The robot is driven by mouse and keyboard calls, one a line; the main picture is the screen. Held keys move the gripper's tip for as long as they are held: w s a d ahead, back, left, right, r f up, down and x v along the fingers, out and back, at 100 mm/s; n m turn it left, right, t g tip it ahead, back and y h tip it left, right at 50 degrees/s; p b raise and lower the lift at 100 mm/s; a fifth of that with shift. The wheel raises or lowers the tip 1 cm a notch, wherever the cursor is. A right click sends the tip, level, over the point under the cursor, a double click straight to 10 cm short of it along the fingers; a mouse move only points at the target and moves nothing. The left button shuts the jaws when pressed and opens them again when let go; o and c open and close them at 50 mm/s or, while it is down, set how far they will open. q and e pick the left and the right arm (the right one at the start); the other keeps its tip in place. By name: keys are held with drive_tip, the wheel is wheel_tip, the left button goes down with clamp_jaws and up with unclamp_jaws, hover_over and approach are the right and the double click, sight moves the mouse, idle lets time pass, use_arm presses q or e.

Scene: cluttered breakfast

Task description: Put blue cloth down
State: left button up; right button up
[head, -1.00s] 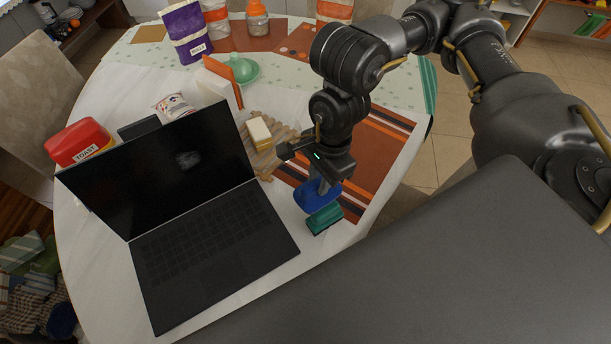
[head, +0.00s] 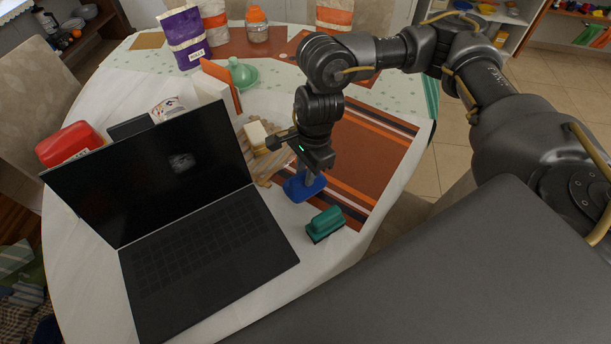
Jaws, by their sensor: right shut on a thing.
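The blue cloth (head: 304,188) is a small bright blue piece under my right gripper (head: 307,176). The gripper points down and is shut on it. The cloth is at or just above the table, near the left edge of the striped orange mat (head: 372,150); whether it touches the table I cannot tell. The gripper's body hides part of the cloth. My left gripper is not in view.
A green brush-like block (head: 325,222) lies just in front of the cloth. An open laptop (head: 205,260) fills the table's left front. A wooden board (head: 262,165) with a butter-like block (head: 256,134) lies behind. White tabletop shows between laptop and mat.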

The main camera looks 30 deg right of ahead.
drive_tip(key=f, duration=0.3)
drive_tip(key=shift+w+f, duration=0.1)
drive_tip(key=shift+w, duration=0.1)
drive_tip(key=shift+c, duration=0.4)
drive_tip(key=shift+s, duration=0.1)
drive_tip(key=o, duration=1)
drive_tip(key=shift+c, duration=0.2)
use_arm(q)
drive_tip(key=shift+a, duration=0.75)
